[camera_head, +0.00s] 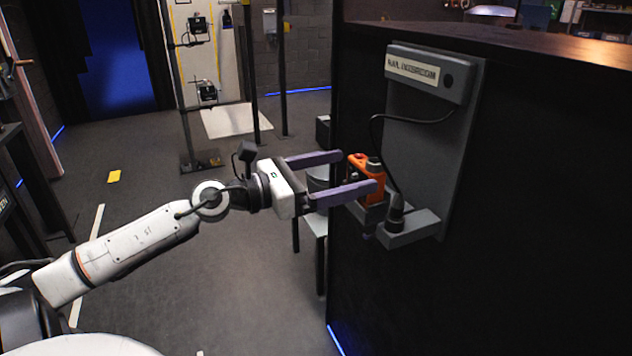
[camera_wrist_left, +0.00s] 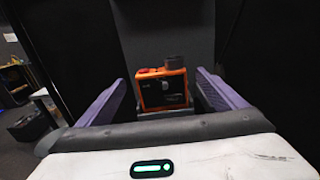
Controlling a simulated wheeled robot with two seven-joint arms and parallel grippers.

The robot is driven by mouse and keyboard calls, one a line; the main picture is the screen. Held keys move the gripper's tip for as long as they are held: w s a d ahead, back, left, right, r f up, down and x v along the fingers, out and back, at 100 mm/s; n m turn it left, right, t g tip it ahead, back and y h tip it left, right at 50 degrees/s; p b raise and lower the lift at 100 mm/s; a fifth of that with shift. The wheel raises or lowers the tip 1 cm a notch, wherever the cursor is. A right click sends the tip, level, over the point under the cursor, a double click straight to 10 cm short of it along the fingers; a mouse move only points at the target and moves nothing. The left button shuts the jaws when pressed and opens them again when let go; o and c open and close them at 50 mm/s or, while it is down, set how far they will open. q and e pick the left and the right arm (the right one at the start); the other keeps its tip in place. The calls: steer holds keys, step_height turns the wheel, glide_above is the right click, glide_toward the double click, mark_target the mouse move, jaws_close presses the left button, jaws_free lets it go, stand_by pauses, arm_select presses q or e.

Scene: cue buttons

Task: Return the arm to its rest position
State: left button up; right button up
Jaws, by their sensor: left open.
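My left arm comes in from the left in the head view, stretched out toward a grey wall panel. My left gripper (camera_head: 345,174) is open, its two purple fingers pointing at an orange device (camera_head: 366,180) with a dark knob on top. The device sits on a small grey shelf (camera_head: 412,228) of the panel. In the left wrist view the orange device (camera_wrist_left: 163,88) stands upright between and beyond the open fingers (camera_wrist_left: 164,92), with gaps at both sides. My right gripper is in neither view.
The grey panel (camera_head: 430,140) with a label and a cable is mounted on a large black cabinet (camera_head: 530,200). A small light stool or table (camera_head: 315,222) stands behind the gripper. Open grey floor (camera_head: 250,285) lies below and left of the arm. A yellow marker (camera_head: 114,176) lies on the floor.

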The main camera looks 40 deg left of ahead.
arm_select(q)
steer(key=shift+v, duration=2.8)
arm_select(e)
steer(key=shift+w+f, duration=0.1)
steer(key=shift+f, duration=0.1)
arm_select(q)
steer(key=s+d+f+n+g+y, duration=0.1)
steer(key=s+d+f+n+y, duration=0.1)
steer(key=f+n, duration=0.65)
steer(key=s+d+f+n+y+p, duration=0.1)
steer(key=s+f+n+y, duration=0.15)
steer(key=f+n, duration=0.65)
steer(key=s+d+f+n+g+y, duration=0.1)
steer(key=d+f+n+y, duration=0.15)
steer(key=f+n, duration=0.65)
steer(key=s+d+f+n+g+h, duration=0.1)
steer(key=s+d+f+n+g, duration=0.2)
steer(key=s+d+f+n, duration=0.3)
steer(key=s+d+f+n+g+h+p, duration=0.1)
steer(key=s+d+f+n+g, duration=0.2)
steer(key=d, duration=0.9)
steer(key=s+f+n, duration=0.3)
steer(key=f, duration=0.1)
steer(key=shift+s+d+h, duration=0.15)
steer(key=shift+d+h, duration=0.1)
steer(key=shift+h, duration=0.15)
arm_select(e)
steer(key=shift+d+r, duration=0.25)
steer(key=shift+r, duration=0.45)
